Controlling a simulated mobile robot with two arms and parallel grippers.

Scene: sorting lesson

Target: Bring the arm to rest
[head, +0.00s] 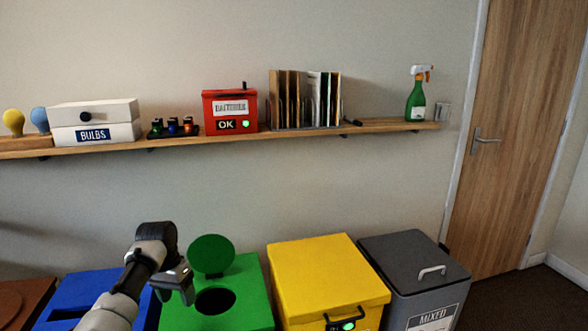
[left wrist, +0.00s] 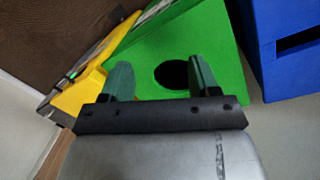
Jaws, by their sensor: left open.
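My left arm comes in from the lower left in the head view, and its gripper (head: 188,293) hangs beside the round hole of the green bin (head: 246,271). In the left wrist view the two fingers of the left gripper (left wrist: 163,80) stand apart with nothing between them. The green bin (left wrist: 222,58) and its dark round hole lie beyond the fingers there. The green bin's round lid (head: 211,254) stands raised behind the hole in the head view. My right gripper is not in view.
A blue bin (head: 85,290) with a slot stands left of the green one. A yellow bin (head: 325,265) and a grey bin (head: 410,258) marked MIXED stand to its right. Above, a wall shelf (head: 385,127) holds boxes, a red batteries box (head: 230,111) and a spray bottle (head: 416,100).

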